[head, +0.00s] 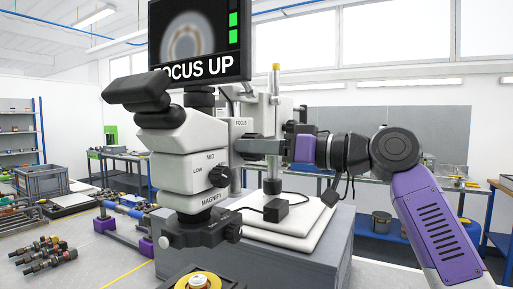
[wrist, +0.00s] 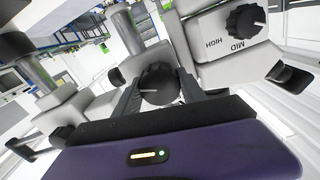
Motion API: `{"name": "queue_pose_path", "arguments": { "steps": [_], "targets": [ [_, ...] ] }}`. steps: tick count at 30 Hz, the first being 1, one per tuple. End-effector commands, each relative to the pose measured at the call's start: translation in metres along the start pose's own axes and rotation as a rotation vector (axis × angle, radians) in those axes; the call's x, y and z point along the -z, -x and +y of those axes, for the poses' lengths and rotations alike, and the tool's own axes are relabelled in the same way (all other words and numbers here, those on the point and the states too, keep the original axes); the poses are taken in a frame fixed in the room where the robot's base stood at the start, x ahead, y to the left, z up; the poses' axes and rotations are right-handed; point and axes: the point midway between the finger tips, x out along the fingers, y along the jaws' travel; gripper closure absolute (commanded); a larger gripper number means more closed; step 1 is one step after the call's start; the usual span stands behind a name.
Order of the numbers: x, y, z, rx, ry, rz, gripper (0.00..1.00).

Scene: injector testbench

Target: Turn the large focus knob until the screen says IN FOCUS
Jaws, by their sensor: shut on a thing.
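The microscope (head: 188,140) stands on a grey block, with its screen (head: 200,42) above it. The screen reads "FOCUS UP" beside a blurred ring picture and two green bars. My gripper (head: 262,148) comes in from the right at the column, by the FOCUS label. In the wrist view my gripper (wrist: 157,92) has its two dark fingers on either side of the large black focus knob (wrist: 157,82), shut on it. A white mark shows on the knob's face. In the head view the gripper hides most of the knob.
A smaller magnification knob (head: 220,176), also in the wrist view (wrist: 245,22), sits close by on the microscope body. A yellow-ringed part (head: 198,282) lies below the lens. Several injectors (head: 45,255) lie on the bench at left, near a grey crate (head: 41,180).

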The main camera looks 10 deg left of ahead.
Motion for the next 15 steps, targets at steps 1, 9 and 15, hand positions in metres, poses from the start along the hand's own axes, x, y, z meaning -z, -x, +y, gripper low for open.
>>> {"name": "queue_pose_path", "arguments": {
  "steps": [1, 9, 15],
  "targets": [
    [0.0003, 0.0001, -0.0002, 0.0, -0.003, 0.0, 0.92],
    [0.0051, -0.0009, -0.0019, 0.004, -0.189, 0.0, 0.92],
    [0.0022, -0.0004, -0.0006, 0.002, -0.328, 0.0, 0.92]
  ]
}}
